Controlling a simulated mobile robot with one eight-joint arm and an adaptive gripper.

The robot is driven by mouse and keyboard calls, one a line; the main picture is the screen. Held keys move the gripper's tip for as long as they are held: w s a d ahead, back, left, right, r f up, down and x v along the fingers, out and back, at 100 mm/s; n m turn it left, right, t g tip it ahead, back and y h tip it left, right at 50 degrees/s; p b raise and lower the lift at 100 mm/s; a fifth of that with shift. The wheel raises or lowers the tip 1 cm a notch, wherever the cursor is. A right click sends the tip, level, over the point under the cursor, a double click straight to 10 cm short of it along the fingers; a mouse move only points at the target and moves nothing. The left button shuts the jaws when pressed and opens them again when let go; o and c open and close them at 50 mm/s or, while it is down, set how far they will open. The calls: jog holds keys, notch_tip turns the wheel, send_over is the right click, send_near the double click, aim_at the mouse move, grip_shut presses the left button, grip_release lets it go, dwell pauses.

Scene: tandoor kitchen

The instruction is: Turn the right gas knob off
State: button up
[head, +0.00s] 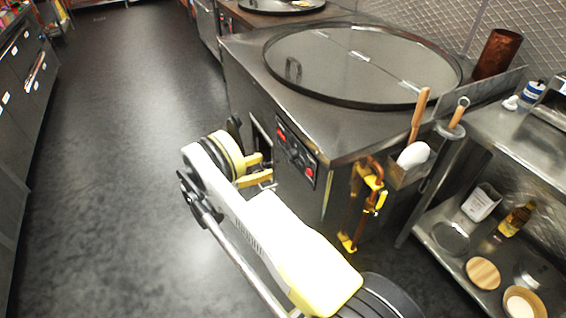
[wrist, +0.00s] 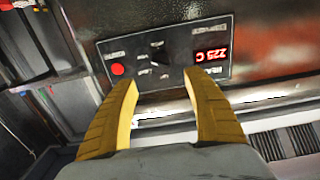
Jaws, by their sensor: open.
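The steel tandoor (head: 235,55) has a dark control panel (head: 297,155) on its front. The wrist view shows this panel (wrist: 180,38) upside down, with a red display (wrist: 212,54) reading 223 C, a red button (wrist: 118,69) and a dark knob (wrist: 158,46) between them. Which knob is the right gas knob, and how it is turned, I cannot tell. My gripper (head: 267,168) is open and empty in front of the panel. In the wrist view its yellow fingers (wrist: 161,80) are spread either side of the knob area, seemingly short of touching it.
A large round lid (head: 350,65) covers the tandoor top. A yellow-handled gas pipe (head: 372,185) stands at its right corner, beside a holder with wooden-handled tools (head: 418,115). A steel shelf (head: 545,150) is at right. The floor (head: 120,130) at left is clear.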

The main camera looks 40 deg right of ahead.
aim_at(290, 155)
jog(key=b+x, duration=0.2)
jog(key=x, duration=0.8)
jog(key=shift+s+d, duration=0.15)
jog(key=shift+d, duration=0.2)
jog(key=shift+c, duration=0.3)
jog(key=c, duration=1.2)
